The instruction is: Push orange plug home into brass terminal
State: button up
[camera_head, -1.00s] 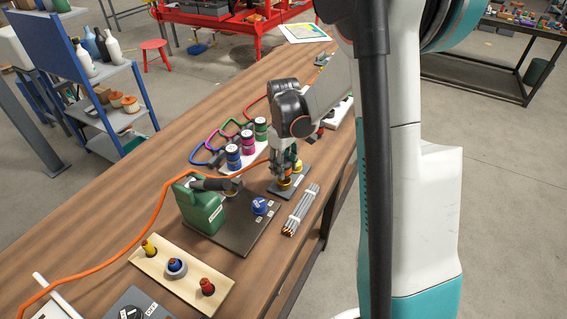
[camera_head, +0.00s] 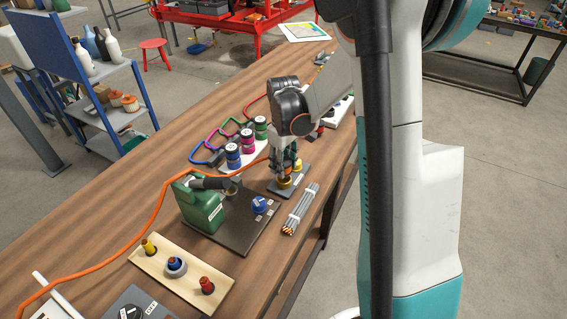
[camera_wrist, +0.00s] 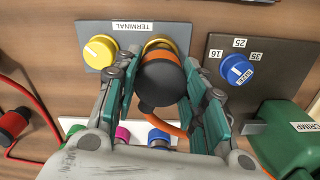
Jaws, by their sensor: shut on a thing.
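The orange plug (camera_wrist: 160,80) has a dark body with an orange ring at its far end, and an orange cable runs from it. My gripper (camera_wrist: 158,88) is shut on it, one finger on each side. The brass terminal (camera_wrist: 160,42) is a brass ring on a grey plate (camera_wrist: 128,30) labelled TERMINAL, directly beyond the plug. The plug hides most of the ring, so I cannot tell how deep it sits. In the head view my gripper (camera_head: 285,167) points down over the terminal plate (camera_head: 275,189), with brass (camera_head: 284,182) showing just below the fingers.
A yellow knob (camera_wrist: 100,52) is on the same plate. A dark board with a blue dial (camera_wrist: 237,69) and a green crimp tool (camera_head: 203,206) is close by. Bundled rods (camera_head: 300,209) lie at the front. Coloured spools (camera_head: 233,156) stand behind. The orange cable (camera_head: 155,205) crosses the bench.

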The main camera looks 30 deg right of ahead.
jog(key=shift+f+b, duration=1.35)
jog(key=shift+f, duration=0.4)
dwell(0.5)
jog(key=o, duration=1.2)
jog(key=shift+o, duration=0.2)
jog(key=shift+r, duration=0.1)
notch_tip(320, 180, up, 12)
jog(key=shift+f, duration=0.1)
